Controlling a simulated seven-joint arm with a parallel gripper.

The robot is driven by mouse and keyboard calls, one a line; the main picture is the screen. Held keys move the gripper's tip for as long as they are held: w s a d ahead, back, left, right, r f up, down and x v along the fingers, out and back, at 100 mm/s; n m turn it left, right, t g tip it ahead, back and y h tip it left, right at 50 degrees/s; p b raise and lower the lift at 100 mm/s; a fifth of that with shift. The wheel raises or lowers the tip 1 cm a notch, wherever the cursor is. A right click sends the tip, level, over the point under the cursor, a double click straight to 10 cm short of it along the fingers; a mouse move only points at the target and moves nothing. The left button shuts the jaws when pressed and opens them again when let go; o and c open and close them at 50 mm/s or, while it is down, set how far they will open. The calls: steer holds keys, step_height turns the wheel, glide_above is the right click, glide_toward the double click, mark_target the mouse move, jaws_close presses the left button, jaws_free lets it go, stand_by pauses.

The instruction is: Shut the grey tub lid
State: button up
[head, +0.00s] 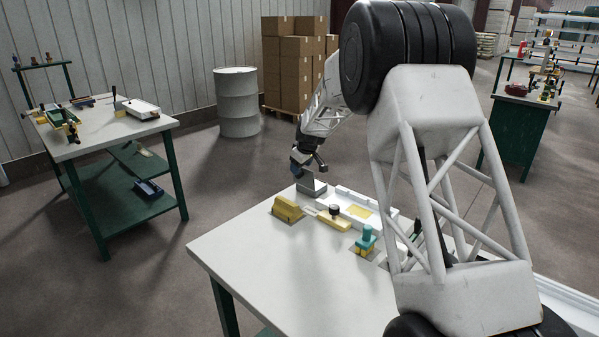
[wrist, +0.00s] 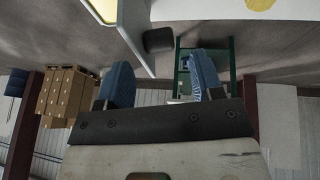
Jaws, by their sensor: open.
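The grey tub lid (head: 313,184) stands raised at the far left end of the work table. In the wrist view a pale grey panel (wrist: 133,32), which looks like the lid, slants across the top, with a yellow-lined opening beside it. A dark rounded tab (wrist: 158,40) sits at the panel's edge. My gripper (head: 298,165) is just behind and above the lid. In the wrist view its two blue fingers (wrist: 160,80) are spread apart with nothing between them. The fingers appear clear of the lid. The tub body is mostly hidden in the head view.
A white tray (head: 344,195) with a yellow patch lies right of the lid. A yellow block (head: 287,207), a yellow board with a black knob (head: 333,216) and a teal-topped piece (head: 366,239) stand nearer. The table's front left (head: 265,255) is clear.

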mark_target(301, 179)
steer(key=shift+x, duration=1.75)
steer(key=shift+c, duration=0.4)
jaws_close()
